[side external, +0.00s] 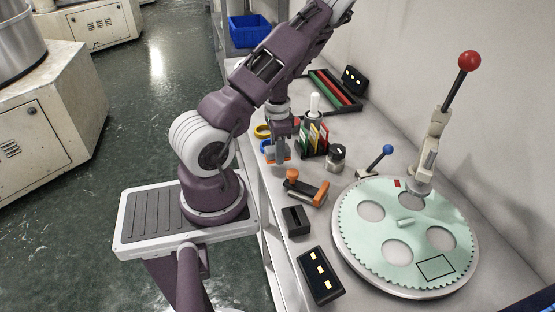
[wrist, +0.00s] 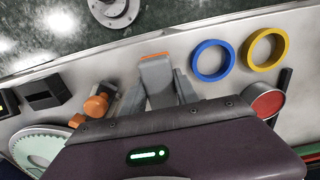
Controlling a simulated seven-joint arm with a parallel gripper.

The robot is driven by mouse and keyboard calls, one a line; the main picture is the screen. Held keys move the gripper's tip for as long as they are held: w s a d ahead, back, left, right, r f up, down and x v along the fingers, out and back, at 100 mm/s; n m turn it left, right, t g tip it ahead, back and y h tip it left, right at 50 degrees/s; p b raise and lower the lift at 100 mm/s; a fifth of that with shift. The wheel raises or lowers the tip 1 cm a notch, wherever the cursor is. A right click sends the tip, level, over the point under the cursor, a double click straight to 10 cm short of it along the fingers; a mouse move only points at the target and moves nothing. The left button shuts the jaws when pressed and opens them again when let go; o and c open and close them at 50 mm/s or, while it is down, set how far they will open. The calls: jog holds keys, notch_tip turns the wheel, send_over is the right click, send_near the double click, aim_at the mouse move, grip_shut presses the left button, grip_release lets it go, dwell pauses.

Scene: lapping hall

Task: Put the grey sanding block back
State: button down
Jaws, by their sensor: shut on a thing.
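The grey sanding block (wrist: 158,90) has an orange end and sits between my gripper's two grey fingers in the wrist view. My gripper (side external: 278,156) is shut on it near the bench's left edge in the side view, where the block shows only as a small grey and orange piece. Its height over the bench is hard to tell. A toothed pale green disc (side external: 405,278) lies at the right, with round holes and a black-outlined rectangle (side external: 436,267). A small dark box (side external: 295,221) stands on the bench left of the disc.
An orange-knobbed tool (side external: 305,190) lies between my gripper and the disc. Blue (wrist: 211,60) and yellow (wrist: 265,49) rings lie beside the block. A lit panel (side external: 320,275) is at the front.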

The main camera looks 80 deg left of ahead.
jog(key=shift+f, duration=1.45)
jog(key=shift+f, duration=0.15)
jog(key=c, duration=0.9)
grip_release()
